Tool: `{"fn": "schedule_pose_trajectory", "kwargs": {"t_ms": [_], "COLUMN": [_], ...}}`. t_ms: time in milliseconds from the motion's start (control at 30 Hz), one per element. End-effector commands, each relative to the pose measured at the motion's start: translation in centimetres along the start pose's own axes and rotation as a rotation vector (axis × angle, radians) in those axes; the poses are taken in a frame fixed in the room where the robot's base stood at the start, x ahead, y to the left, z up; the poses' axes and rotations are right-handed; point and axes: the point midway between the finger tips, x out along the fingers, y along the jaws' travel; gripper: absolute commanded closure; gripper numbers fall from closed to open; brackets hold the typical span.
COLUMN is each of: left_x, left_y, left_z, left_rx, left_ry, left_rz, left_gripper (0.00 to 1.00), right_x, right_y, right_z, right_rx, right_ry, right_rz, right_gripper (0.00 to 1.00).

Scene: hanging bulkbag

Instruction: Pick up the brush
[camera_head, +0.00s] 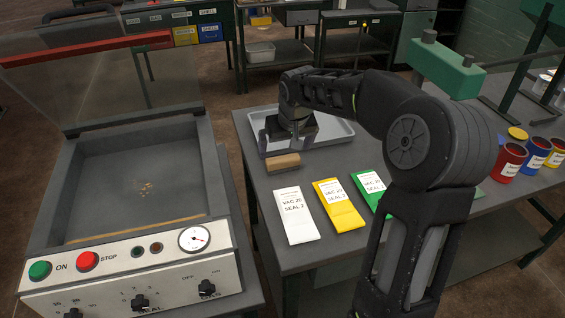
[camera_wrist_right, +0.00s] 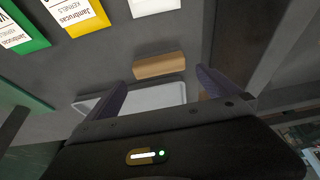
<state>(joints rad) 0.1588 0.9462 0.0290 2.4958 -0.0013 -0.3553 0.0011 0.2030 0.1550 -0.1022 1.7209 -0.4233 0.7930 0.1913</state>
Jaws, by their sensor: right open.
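The brush shows as a small tan wooden block (camera_head: 283,162) on the dark grey table, just in front of a grey tray. In the right wrist view the wooden block (camera_wrist_right: 160,66) lies ahead of the gap between the fingers. My right gripper (camera_head: 288,144) is over the near edge of the tray, just behind the block. It is open and empty, its fingers apart in the wrist view (camera_wrist_right: 162,86). The block looks free of both fingers. I cannot make out bristles. My left gripper is not in view.
The grey tray (camera_head: 338,134) lies behind the block. White (camera_head: 297,217), yellow (camera_head: 340,207) and green (camera_head: 371,184) packets lie in front and to the right. A vacuum sealer (camera_head: 135,262) with its lid up stands left. Several labelled cans (camera_head: 508,162) stand at right.

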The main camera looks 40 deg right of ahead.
Motion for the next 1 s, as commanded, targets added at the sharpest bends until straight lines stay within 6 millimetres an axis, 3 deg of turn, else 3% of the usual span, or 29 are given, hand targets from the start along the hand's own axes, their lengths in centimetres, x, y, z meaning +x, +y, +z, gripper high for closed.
{"fn": "schedule_pose_trajectory", "kwargs": {"t_ms": [167, 567, 833, 1000], "left_x": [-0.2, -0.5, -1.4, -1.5], "left_y": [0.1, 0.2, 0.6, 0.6], "left_z": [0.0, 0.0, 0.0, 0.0], "left_rx": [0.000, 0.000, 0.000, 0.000], "left_ry": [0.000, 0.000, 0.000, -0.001], "left_rz": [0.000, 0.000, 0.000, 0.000], "left_gripper": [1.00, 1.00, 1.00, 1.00], "right_x": [1.8, 2.5, 6.2, 7.1], "right_y": [0.1, 0.1, 0.2, 0.1], "right_z": [0.0, 0.0, 0.1, 0.0], "right_rx": [0.001, 0.001, 0.000, 0.000], "right_ry": [-0.002, -0.002, -0.004, 0.000], "right_rz": [0.001, 0.001, 0.001, 0.000], "right_gripper": [0.00, 0.00, 0.00, 0.00]}}
